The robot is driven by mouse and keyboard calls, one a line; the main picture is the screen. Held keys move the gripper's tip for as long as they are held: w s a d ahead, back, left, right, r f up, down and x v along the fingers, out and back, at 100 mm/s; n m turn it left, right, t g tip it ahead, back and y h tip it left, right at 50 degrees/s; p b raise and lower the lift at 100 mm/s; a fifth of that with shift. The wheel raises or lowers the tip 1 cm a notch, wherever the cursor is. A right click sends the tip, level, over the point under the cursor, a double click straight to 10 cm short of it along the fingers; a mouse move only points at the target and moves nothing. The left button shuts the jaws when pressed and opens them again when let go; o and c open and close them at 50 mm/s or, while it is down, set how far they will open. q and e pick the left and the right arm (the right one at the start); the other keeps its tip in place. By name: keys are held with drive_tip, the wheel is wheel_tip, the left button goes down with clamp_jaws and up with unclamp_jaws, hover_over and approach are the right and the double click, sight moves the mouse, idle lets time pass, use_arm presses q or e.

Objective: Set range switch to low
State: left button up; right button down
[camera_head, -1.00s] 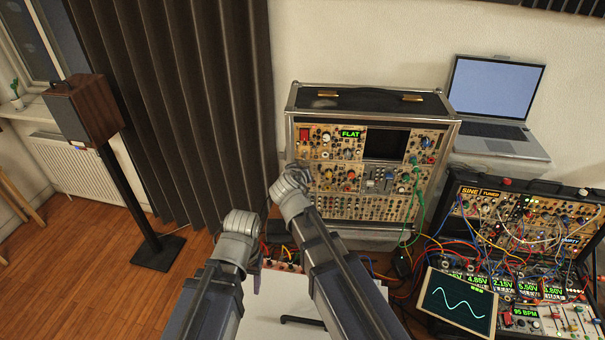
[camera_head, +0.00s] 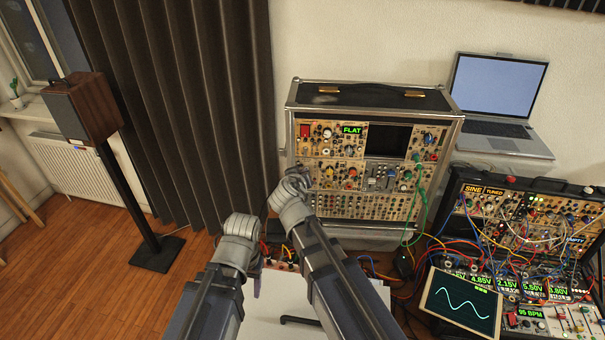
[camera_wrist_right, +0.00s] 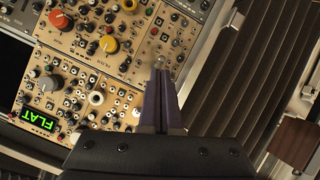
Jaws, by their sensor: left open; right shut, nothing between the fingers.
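The tan-panelled synth case (camera_head: 372,205) stands against the wall in the head view. Its panels carry many knobs, jacks and small switches. In the right wrist view my right gripper (camera_wrist_right: 162,72) is shut and empty, its fingertips close to the panel's edge beside a small metal toggle (camera_wrist_right: 177,57). I cannot read a range label or tell the switch's setting, nor whether the fingers touch it. In the head view my right wrist hides its fingers at the case's left edge. My left gripper (camera_head: 257,285) is mostly hidden by its arm, low over the white surface, and open.
A green FLAT display (camera_head: 352,130) is on the upper panel. A second synth case (camera_head: 520,215) with tangled cables and a waveform screen (camera_head: 461,301) stands right. A laptop (camera_head: 492,95) is behind. A speaker (camera_head: 85,108) on a stand is left; dark curtains (camera_head: 185,110) hang beside the case.

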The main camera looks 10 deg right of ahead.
drive_tip(key=shift+r, duration=0.15)
drive_tip(key=shift+r+p, duration=0.7)
drive_tip(key=shift+p, duration=0.1)
drive_tip(key=shift+f, duration=0.1)
